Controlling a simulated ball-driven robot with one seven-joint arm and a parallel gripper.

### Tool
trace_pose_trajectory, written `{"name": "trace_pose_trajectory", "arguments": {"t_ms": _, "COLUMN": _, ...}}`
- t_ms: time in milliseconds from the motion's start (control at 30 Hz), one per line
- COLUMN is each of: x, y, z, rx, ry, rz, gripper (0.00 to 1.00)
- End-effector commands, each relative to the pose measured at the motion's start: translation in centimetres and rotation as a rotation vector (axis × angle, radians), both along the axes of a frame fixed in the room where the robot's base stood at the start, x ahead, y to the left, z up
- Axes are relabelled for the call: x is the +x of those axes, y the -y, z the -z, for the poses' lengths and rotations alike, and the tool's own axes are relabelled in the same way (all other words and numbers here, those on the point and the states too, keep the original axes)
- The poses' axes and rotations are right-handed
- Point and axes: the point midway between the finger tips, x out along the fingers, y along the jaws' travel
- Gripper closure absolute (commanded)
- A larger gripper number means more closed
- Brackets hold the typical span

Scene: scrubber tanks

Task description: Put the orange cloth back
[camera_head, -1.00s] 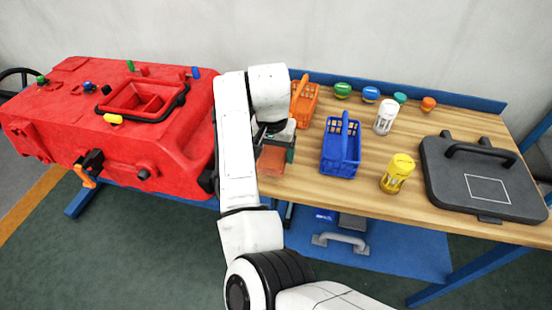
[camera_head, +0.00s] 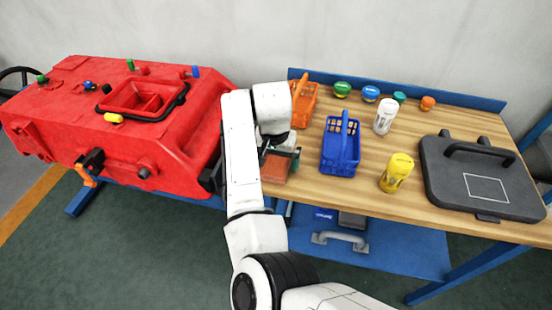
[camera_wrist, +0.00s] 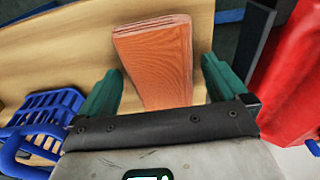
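The folded orange cloth (camera_head: 275,170) is at the left end of the wooden table, partly covered by my gripper. In the wrist view the cloth (camera_wrist: 155,62) shows as a flat folded stack lying between my green fingertips, its near end hidden by the gripper body. My gripper (camera_head: 282,153) is over the cloth. In the wrist view my gripper (camera_wrist: 163,84) is open, with a finger on each side of the cloth and a visible gap at both sides.
A blue basket (camera_head: 340,155) and an orange basket (camera_head: 303,105) stand right of my gripper. A white shaker (camera_head: 385,117), a yellow shaker (camera_head: 396,175), several coloured lids and a black case (camera_head: 485,185) are further right. The red tank (camera_head: 190,135) is close on the left.

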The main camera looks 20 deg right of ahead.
Motion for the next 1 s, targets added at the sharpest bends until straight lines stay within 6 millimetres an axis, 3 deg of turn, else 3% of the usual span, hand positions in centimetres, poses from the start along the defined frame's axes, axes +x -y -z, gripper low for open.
{"name": "trace_pose_trajectory", "arguments": {"t_ms": 333, "x": 0.0, "y": -0.1, "z": -1.1, "rx": 0.0, "ry": 0.002, "rz": -0.001, "gripper": 0.0}}
{"name": "trace_pose_trajectory", "arguments": {"t_ms": 800, "x": -0.9, "y": -0.7, "z": -9.9, "rx": 0.0, "ry": 0.002, "rz": 0.001, "gripper": 0.0}}
{"name": "trace_pose_trajectory", "arguments": {"t_ms": 1000, "x": -1.1, "y": -0.9, "z": -11.8, "rx": -0.001, "ry": 0.001, "rz": 0.0, "gripper": 0.0}}
